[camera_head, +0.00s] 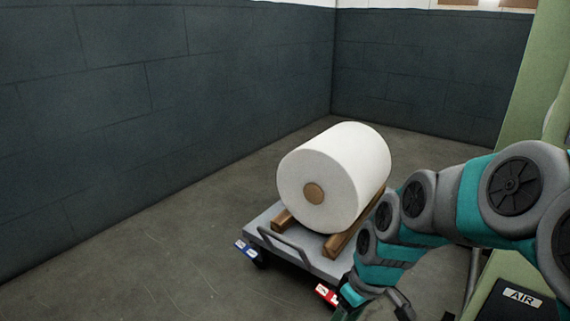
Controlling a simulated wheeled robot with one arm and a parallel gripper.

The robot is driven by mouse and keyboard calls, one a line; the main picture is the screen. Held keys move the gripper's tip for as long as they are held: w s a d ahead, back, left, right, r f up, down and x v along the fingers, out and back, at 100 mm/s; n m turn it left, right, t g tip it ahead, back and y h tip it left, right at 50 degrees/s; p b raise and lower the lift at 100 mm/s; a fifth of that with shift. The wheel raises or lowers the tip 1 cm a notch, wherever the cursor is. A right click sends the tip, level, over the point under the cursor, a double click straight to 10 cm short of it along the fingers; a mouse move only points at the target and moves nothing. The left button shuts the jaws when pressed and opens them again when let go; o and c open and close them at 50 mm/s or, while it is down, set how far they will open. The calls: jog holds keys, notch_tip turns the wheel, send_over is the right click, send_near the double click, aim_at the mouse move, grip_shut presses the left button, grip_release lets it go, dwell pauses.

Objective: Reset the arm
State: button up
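My arm, teal and grey, reaches in from the right edge and bends down toward the bottom of the head view. My gripper (372,306) is at the low end of the arm, at the bottom edge of the picture. Its fingers are cut off or hidden there, so I cannot tell whether it is open or shut. I see nothing held in it. The arm's lower part overlaps the right side of a grey cart in the picture.
A large white roll (335,178) with a brown core lies on wooden supports on the wheeled grey cart (262,222). Dark block walls (150,110) stand behind and left. A green structure (525,85) stands at right, near a black box marked AIR (522,297). The left floor is clear.

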jog(key=s+d+r+m+g+h, duration=0.1)
jog(key=s+d+r+m, duration=0.15)
jog(key=s, duration=0.65)
jog(key=s+d+r+m+g+h, duration=0.15)
jog(key=s+m, duration=0.25)
jog(key=s, duration=0.4)
jog(key=s+p+v, duration=0.3)
jog(key=p+v, duration=1)
jog(key=v, duration=0.1)
jog(key=shift+s+a+r+t+p, duration=0.4)
jog(key=shift+s+a+t, duration=0.05)
jog(key=shift+s, duration=0.15)
